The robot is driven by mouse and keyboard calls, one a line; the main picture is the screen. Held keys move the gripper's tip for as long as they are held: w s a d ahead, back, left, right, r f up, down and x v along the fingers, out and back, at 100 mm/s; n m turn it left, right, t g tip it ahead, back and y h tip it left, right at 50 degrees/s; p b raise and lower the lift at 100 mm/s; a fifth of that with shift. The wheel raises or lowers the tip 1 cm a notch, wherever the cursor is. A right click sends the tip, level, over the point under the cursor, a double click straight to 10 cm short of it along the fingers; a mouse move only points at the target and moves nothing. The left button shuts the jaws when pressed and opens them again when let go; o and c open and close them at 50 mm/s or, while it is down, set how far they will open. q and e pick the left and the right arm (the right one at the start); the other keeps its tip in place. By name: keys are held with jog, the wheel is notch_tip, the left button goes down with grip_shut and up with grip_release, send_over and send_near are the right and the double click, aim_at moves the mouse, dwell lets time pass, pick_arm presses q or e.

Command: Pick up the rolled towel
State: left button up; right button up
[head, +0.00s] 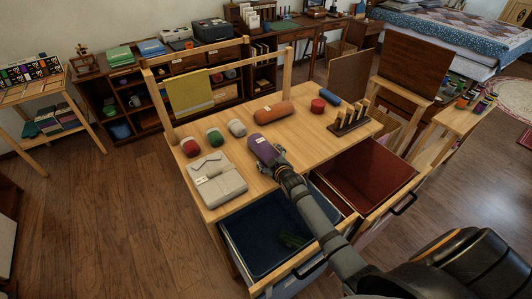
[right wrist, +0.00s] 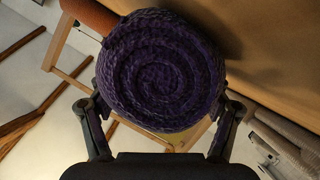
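The rolled towel is a purple knitted roll (head: 260,144) at the middle of the table's near side. In the right wrist view its spiral end (right wrist: 162,70) fills the space between my fingers. My right gripper (head: 270,154) is at the towel's near end. In the right wrist view, one finger of my right gripper (right wrist: 163,112) stands on each side of the roll, close to it. The roll hides the inner fingertips, so I cannot tell whether they press on it. I cannot tell whether the towel is clear of the table. My left gripper is not in view.
On the table (head: 315,140) are an orange roll (head: 273,112), a red round item (head: 318,105), a blue roll (head: 330,95), a peg rack (head: 355,117), small rolls (head: 214,136) and a grey folded item (head: 217,180). Blue (head: 235,228) and red (head: 400,165) drawers stand open in front.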

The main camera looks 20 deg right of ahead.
jog(key=c, duration=0.8)
jog(key=shift+w+r, duration=0.1)
jog(key=shift+r, duration=1.25)
jog(key=s+r, duration=0.1)
jog(key=r, duration=0.1)
jog(key=s+r, duration=0.4)
jog(key=shift+s+d+r, duration=0.15)
jog(key=shift+d+r, duration=0.2)
jog(key=d+p+v, duration=0.1)
jog(key=d+v, duration=0.1)
jog(key=v, duration=0.7)
jog(key=shift+r, duration=0.4)
